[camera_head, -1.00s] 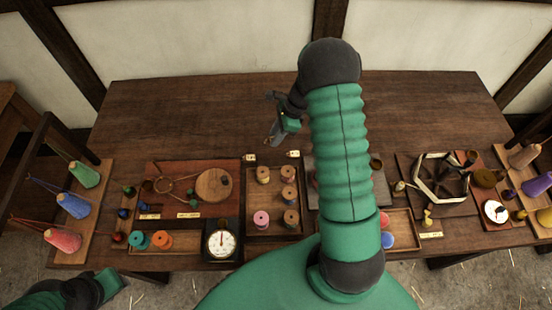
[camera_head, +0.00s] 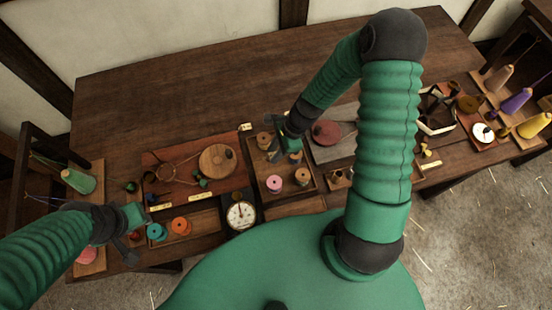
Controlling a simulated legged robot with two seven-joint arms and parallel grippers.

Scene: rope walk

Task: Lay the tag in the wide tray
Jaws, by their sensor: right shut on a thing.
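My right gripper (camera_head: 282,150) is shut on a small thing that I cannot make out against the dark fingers. It hangs over the middle tray of wooden and pink spools (camera_head: 288,191). Whether it touches anything there I cannot tell. A small pale tag-like label (camera_head: 245,127) lies on the table behind that tray. A long shallow tray (camera_head: 206,223) with a teal and an orange spool lies at the front left. I cannot tell for certain which tray is the wide one. My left gripper (camera_head: 130,246) is near that tray's left end; its fingers are unclear.
A dial gauge (camera_head: 241,214) stands between the two trays. A red-brown board (camera_head: 170,165) with a round wooden disc (camera_head: 217,160) lies behind the long tray. Cones of yarn (camera_head: 80,181) stand at the left. The back of the table is clear.

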